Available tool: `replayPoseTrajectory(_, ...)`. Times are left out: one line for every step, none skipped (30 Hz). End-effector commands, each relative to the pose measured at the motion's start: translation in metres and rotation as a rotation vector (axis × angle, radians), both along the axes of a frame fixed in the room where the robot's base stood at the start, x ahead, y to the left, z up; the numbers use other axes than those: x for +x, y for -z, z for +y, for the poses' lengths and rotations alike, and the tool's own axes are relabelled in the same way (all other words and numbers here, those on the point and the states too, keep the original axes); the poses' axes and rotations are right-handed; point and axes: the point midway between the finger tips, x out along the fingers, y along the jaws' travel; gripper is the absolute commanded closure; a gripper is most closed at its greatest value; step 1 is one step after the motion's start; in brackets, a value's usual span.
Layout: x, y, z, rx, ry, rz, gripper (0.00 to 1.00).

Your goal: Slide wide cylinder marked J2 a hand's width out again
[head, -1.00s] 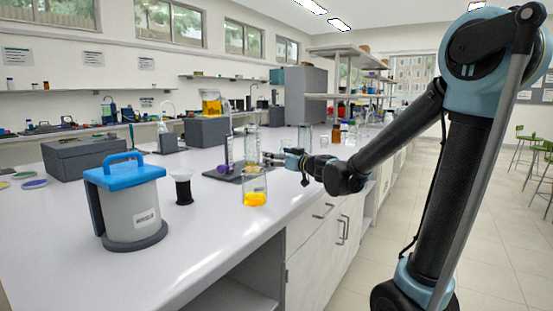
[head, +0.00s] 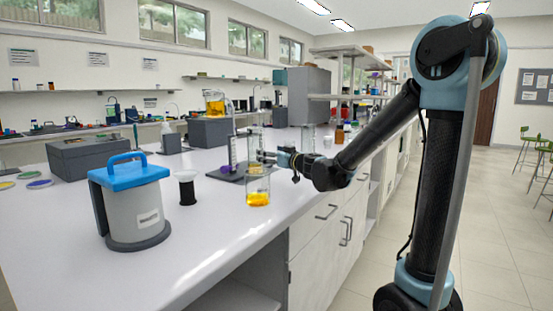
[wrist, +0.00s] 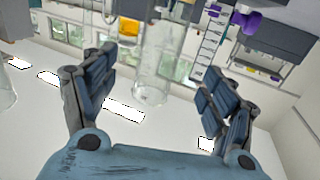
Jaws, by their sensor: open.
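A tall, wide clear glass cylinder (head: 254,143) stands on the bench by the dark mat (head: 226,176); no J2 mark is readable on it. In the head view its lower part is overlapped by a beaker of yellow liquid. My gripper (head: 266,158) is level with the cylinder, just at its right. In the wrist view, which looks upside down, my gripper (wrist: 160,68) is open, with a finger on each side of a clear cylinder (wrist: 158,75). I cannot tell whether a finger touches the glass.
The beaker with yellow liquid (head: 258,186) stands nearest in front of the cylinder. A narrow graduated cylinder with a purple base (wrist: 208,50) is close to one finger.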

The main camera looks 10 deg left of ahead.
Motion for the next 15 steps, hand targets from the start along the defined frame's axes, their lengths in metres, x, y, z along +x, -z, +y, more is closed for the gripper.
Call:
replayPoseTrajectory(0.005, 0.0, 0.007, 0.0, -0.001, 0.0, 0.22)
replayPoseTrajectory(0.008, 0.0, 0.01, 0.0, -0.001, 0.0, 0.22)
replayPoseTrajectory(0.012, 0.0, 0.015, 0.0, -0.001, 0.0, 0.22)
replayPoseTrajectory(0.015, 0.0, 0.018, 0.0, -0.001, 0.0, 0.22)
replayPoseTrajectory(0.018, 0.0, 0.021, 0.0, -0.001, 0.0, 0.22)
replayPoseTrajectory(0.022, 0.0, 0.026, 0.0, -0.001, 0.0, 0.22)
replayPoseTrajectory(0.025, 0.0, 0.029, 0.0, -0.001, 0.0, 0.22)
replayPoseTrajectory(0.028, 0.0, 0.032, 0.0, -0.001, 0.0, 0.22)
replayPoseTrajectory(0.032, 0.0, 0.037, 0.0, -0.001, 0.0, 0.22)
replayPoseTrajectory(0.035, 0.0, 0.04, 0.0, -0.001, 0.0, 0.22)
replayPoseTrajectory(0.038, 0.0, 0.044, 0.0, -0.001, 0.0, 0.22)
replayPoseTrajectory(0.042, 0.0, 0.049, 0.0, -0.001, 0.0, 0.22)
replayPoseTrajectory(0.045, 0.0, 0.052, 0.0, 0.0, 0.0, 0.22)
replayPoseTrajectory(0.048, 0.0, 0.056, 0.0, 0.0, 0.0, 0.22)
replayPoseTrajectory(0.052, 0.0, 0.06, 0.0, 0.0, 0.0, 0.22)
